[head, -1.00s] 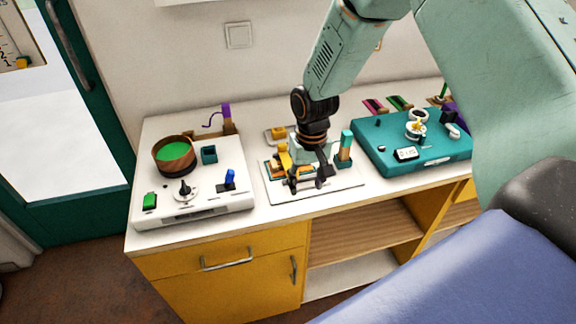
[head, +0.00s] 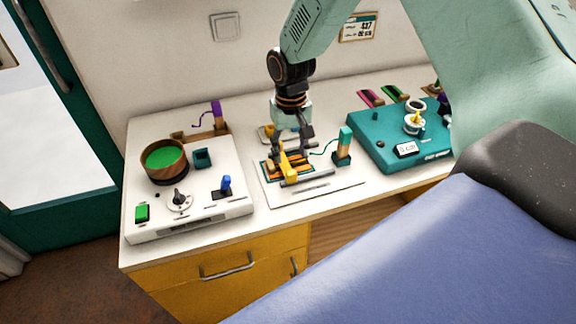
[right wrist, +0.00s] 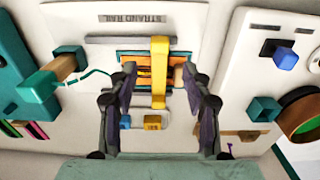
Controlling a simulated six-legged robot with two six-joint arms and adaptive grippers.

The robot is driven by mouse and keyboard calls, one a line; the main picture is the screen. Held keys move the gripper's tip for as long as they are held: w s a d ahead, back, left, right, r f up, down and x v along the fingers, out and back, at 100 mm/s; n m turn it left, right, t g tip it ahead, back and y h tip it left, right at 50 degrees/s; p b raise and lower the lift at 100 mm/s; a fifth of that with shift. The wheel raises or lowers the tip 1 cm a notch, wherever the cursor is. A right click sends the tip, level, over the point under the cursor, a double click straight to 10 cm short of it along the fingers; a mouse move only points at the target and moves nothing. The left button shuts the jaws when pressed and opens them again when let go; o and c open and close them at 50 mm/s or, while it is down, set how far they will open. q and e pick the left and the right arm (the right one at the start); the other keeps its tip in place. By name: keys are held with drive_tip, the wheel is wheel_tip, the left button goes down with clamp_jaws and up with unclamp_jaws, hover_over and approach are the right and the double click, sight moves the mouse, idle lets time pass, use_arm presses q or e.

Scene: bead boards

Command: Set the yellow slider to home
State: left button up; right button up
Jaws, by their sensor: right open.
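The yellow slider (head: 291,166) is an upright piece on the white strand-rail board (head: 329,188). In the right wrist view the slider (right wrist: 160,58) is a long yellow bar across the orange-edged rail frame (right wrist: 128,56). My right gripper (head: 292,147) is open above the board, just behind and over the slider in the head view. In the right wrist view its fingertips (right wrist: 159,76) are spread to either side of the yellow bar, with gaps visible. The label "STRAND RAIL" (right wrist: 122,19) shows on the board; no home mark is readable. My left gripper is not in view.
A teal-topped wooden post (head: 343,147) with a teal cord stands right of the rail. A white device (head: 150,232) with a green-filled bowl (head: 164,159) is to the left. A teal device (head: 375,150) is to the right. Small blue (right wrist: 126,121) and yellow (right wrist: 152,122) blocks lie nearby.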

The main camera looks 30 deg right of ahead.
sight(291, 172)
drive_tip(key=f, duration=0.2)
drive_tip(key=s+f, duration=0.1)
drive_tip(key=f, duration=0.2)
drive_tip(key=shift+a+f, duration=0.1)
drive_tip(key=shift+f, duration=0.2)
drive_tip(key=shift+w+f, duration=0.2)
drive_tip(key=shift+f, duration=0.3)
drive_tip(key=shift+s+r, duration=0.25)
drive_tip(key=shift+c, duration=1.1)
drive_tip(key=shift+w+f, duration=0.15)
drive_tip(key=shift+w, duration=0.1)
drive_tip(key=c, duration=0.4)
drive_tip(key=shift+s, duration=0.1)
clamp_jaws()
